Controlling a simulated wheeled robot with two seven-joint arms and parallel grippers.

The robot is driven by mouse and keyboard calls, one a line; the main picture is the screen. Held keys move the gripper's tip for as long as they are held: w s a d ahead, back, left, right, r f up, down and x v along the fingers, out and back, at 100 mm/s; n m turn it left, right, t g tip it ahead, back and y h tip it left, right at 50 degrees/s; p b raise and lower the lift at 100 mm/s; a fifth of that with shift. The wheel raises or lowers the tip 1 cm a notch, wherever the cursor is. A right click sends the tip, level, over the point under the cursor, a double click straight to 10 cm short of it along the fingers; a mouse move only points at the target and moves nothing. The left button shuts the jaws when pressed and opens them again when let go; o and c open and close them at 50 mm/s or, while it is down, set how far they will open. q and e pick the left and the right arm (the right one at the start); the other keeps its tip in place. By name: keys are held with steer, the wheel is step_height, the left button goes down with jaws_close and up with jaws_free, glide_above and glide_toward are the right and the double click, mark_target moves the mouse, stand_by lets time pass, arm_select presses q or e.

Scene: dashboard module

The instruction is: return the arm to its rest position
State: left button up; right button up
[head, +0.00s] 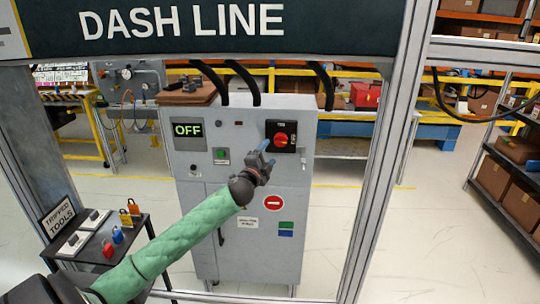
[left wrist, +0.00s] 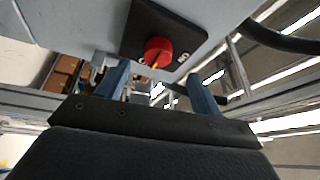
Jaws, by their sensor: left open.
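My left arm, in a green padded sleeve, reaches from the lower left of the head view up to the grey cabinet (head: 235,235). My left gripper (head: 265,158) is in front of the cabinet, just below and left of the red rotary switch (head: 281,140) on its black plate. In the left wrist view the red knob (left wrist: 157,50) shows beyond and between the two blue fingers (left wrist: 162,88), which are apart with nothing between them. I cannot tell how far the fingertips are from the knob. The cabinet's display (head: 187,130) reads OFF. My right gripper is not in view.
A small black table (head: 140,236) at the lower left holds several coloured padlocks and a sign, close to my left arm. A metal frame post (head: 385,160) stands right of the cabinet. A shelf with boxes (head: 510,180) is at the far right. Open floor lies between them.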

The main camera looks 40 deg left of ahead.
arm_select(q)
steer(key=shift+s, duration=0.35)
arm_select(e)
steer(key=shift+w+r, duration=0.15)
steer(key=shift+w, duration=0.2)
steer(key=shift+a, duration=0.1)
